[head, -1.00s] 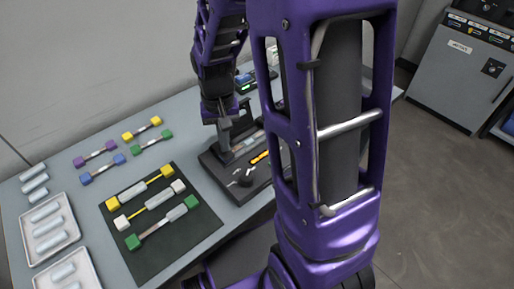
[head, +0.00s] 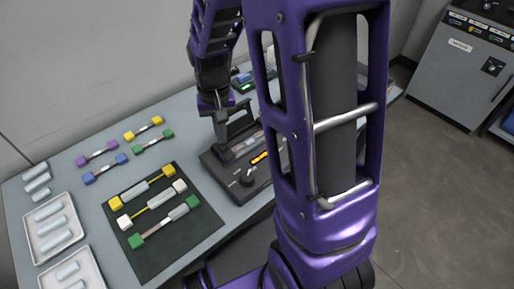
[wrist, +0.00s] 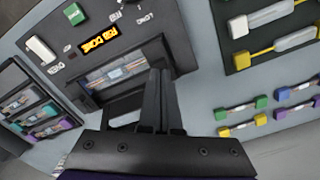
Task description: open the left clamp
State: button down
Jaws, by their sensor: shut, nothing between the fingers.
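The fusion splicer (head: 222,175) is a dark box on the bench, with a lit orange display (wrist: 99,39) and a raised dark cover (head: 239,118). The wrist view shows its pale central slot (wrist: 118,72) with a fibre across it. My gripper (head: 221,146) is shut and empty, pointing down at the splicer's left end. In the wrist view its fingertips (wrist: 158,76) are together beside the slot's end. The left clamp is not clearly distinguishable; the fingers cover that area. I cannot tell whether they touch it.
A dark mat (head: 150,255) with several fibre pieces lies left of the splicer. Several coloured-end fibres (head: 143,128) lie behind it. White trays (head: 46,250) stand at far left. A small device with a green light (head: 243,86) is behind. My arm hides the splicer's right side.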

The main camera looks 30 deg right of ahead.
notch_tip(320, 180, up, 8)
jog(key=w+p, duration=0.3)
jog(key=p, duration=0.3)
jog(key=shift+a+p, duration=0.35)
jog(key=shift+a, duration=0.05)
dwell(1.0)
